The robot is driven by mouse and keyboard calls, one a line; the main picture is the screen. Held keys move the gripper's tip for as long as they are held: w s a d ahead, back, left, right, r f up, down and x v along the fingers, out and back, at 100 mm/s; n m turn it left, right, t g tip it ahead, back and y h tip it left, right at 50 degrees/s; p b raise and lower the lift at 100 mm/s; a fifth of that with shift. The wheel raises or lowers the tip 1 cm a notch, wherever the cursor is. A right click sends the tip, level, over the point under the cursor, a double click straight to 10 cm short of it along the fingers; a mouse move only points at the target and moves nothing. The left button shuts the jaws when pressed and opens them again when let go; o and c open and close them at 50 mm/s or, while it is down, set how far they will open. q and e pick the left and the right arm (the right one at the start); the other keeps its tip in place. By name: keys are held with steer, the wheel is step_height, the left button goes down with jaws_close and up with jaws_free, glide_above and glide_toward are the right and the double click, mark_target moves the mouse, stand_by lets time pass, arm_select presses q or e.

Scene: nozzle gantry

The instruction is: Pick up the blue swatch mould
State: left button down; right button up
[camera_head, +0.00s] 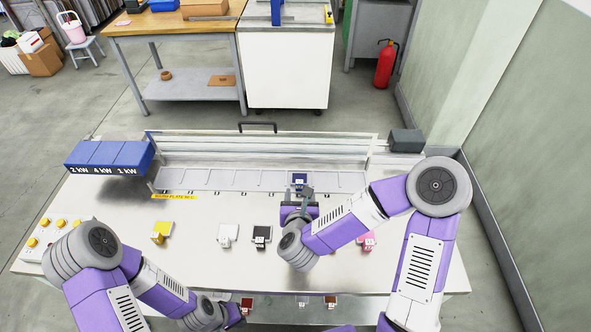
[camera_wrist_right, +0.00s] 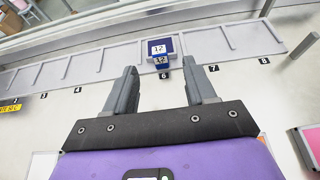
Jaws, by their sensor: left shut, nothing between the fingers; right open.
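The blue swatch mould (camera_head: 299,179) sits in the grey slotted rack at the back of the bench. In the right wrist view the blue swatch mould (camera_wrist_right: 153,43) bears a white label reading 12 and stands at the slot marked 6. My right gripper (camera_head: 299,192) is just in front of it. In the right wrist view my right gripper (camera_wrist_right: 163,75) is open, with the mould beyond and between its fingertips, apart from them. My left gripper (camera_head: 236,314) is low at the bench's front edge, shut and empty; its fingers are hardly visible.
The rack (camera_head: 220,180) has empty slots. A blue box unit (camera_head: 108,155) stands at the back left.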

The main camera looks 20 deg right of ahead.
mark_target(299, 183)
steer(key=shift+x, duration=0.9)
steer(key=shift+f+b+x, duration=0.2)
steer(key=shift+b+x, duration=0.3)
steer(key=shift+x, duration=1.9)
steer(key=shift+s+a, duration=0.1)
steer(key=shift+a, duration=0.05)
jaws_close()
